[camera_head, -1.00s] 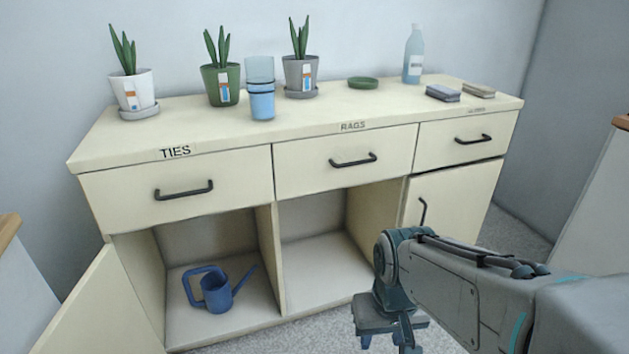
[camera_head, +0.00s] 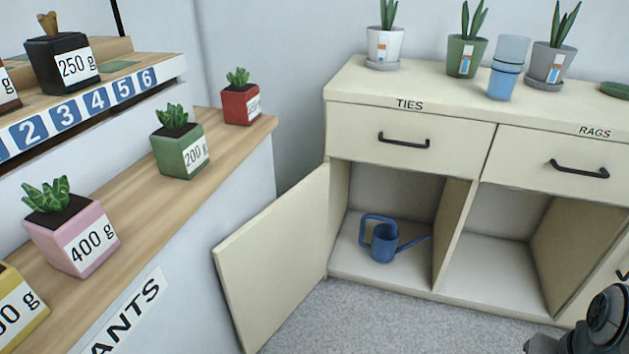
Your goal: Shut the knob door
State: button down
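A cream cabinet door (camera_head: 275,265) stands swung open at the left end of the cream cabinet (camera_head: 455,225). Its lower part reaches out over the carpet toward the front left. No knob shows on the face I can see; its other face is hidden. Behind the door, the left compartment is open and holds a blue watering can (camera_head: 384,242), which stands clear of the door. My arm shows only at the bottom right corner, well to the right of the door. A sliver of my gripper (camera_head: 541,345) shows at the bottom edge; its fingers are cut off.
A wooden-topped counter (camera_head: 222,140) with several potted succulents stands left, close to the open door. The middle compartment (camera_head: 500,240) is open and empty. Grey carpet (camera_head: 370,325) is clear before the cabinet.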

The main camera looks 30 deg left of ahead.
aim_at(266, 269)
jog(key=k, duration=1)
jog(key=z, duration=0.15)
jog(key=i, duration=0.9)
jog(key=u, duration=1)
jog(key=i, duration=0.8)
jog(key=u, duration=0.9)
